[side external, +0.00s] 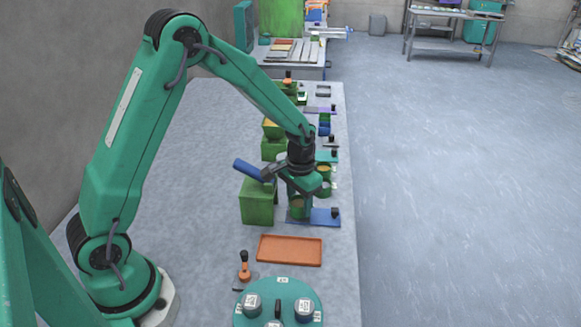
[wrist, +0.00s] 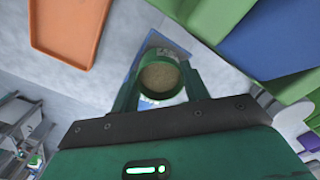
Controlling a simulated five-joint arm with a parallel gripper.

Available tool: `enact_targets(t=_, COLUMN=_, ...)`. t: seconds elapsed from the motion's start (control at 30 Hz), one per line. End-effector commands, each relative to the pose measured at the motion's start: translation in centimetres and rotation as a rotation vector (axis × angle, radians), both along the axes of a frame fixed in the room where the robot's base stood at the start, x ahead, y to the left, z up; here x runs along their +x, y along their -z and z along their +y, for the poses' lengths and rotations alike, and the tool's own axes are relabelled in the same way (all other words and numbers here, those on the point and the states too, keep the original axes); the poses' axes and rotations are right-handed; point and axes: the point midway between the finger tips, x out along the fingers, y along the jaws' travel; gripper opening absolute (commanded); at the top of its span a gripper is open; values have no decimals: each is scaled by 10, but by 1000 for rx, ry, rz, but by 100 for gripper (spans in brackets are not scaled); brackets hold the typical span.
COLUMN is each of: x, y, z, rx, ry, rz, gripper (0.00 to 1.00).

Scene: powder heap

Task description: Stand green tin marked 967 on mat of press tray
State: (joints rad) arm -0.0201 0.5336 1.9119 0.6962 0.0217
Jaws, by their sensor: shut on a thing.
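A green open-topped tin (wrist: 162,78) full of tan powder is between the two fingers of my gripper (wrist: 161,92) in the wrist view. In the side external view the green tin (side external: 298,208) hangs upright between the fingers of my gripper (side external: 299,207). A blue press tray (side external: 325,220) with a black knob lies under it; its blue surface (wrist: 147,103) also shows around the tin in the wrist view. I cannot tell whether the tin touches the tray. No number on the tin is readable, and the mat under it is hidden.
An orange tray (side external: 290,251) lies nearer on the bench. A green turntable (side external: 278,292) with grey-lidded tins is at the front. More stations line the bench behind.

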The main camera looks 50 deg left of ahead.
Motion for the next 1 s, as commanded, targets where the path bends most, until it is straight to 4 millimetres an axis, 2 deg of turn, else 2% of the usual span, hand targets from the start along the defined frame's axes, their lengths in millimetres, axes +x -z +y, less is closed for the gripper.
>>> enact_targets(t=0.5, x=0, y=7, z=0, rx=0, ry=0, rz=0, gripper=22)
enact_targets(t=0.53, x=0, y=6, z=0, rx=0, ry=0, rz=0, gripper=49)
enact_targets(t=0.63, x=0, y=6, z=0, rx=0, ry=0, rz=0, gripper=69)
enact_targets(t=0.83, x=0, y=6, z=0, rx=0, ry=0, rz=0, gripper=71)
enact_targets(t=0.87, x=0, y=7, z=0, rx=0, ry=0, rz=0, gripper=73)
enact_targets(t=0.93, x=0, y=6, z=0, rx=0, ry=0, rz=0, gripper=86)
enact_targets(t=1.0, x=0, y=6, z=0, rx=0, ry=0, rz=0, gripper=89)
